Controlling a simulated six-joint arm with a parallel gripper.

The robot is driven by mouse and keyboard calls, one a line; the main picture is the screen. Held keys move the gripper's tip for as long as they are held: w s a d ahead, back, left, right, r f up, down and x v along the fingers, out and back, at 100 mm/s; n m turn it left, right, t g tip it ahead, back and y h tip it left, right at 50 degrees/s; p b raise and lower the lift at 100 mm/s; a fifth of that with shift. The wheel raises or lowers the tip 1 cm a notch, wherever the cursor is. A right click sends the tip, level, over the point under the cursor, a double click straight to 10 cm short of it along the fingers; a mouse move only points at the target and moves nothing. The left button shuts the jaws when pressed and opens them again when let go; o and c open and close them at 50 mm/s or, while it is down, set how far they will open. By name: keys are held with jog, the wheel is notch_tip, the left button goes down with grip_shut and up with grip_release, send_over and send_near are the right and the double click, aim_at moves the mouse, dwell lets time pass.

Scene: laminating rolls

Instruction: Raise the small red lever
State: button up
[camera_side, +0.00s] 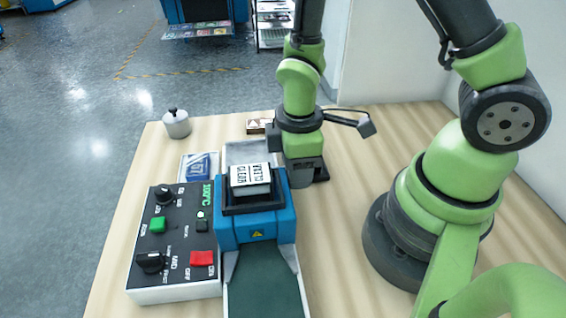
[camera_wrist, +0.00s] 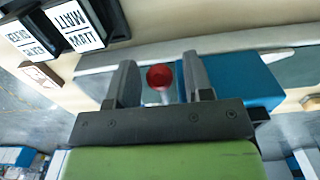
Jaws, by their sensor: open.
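The small red lever shows in the wrist view as a round red knob (camera_wrist: 159,76) on a short pale stem. My gripper (camera_wrist: 160,66) is open, with one finger on each side of the knob. Gaps show between the knob and both fingers, so it appears untouched. In the side view my gripper (camera_side: 303,170) is low, just right of the blue laminating machine (camera_side: 265,226). The lever is hidden there, and the fingertips cannot be made out.
A control panel (camera_side: 180,236) with knobs, a green button and a red switch stands left of the machine. A labelled block (camera_side: 250,179) sits on top. A lidded metal pot (camera_side: 176,123) and a small box (camera_side: 258,126) stand behind. Table right of my gripper is clear.

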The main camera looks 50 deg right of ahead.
jog(key=c, duration=0.6)
jog(key=shift+o, duration=0.2)
jog(key=shift+r, duration=2.3)
jog(key=o, duration=0.6)
jog(key=shift+c, duration=0.2)
jog(key=shift+r, duration=3.05)
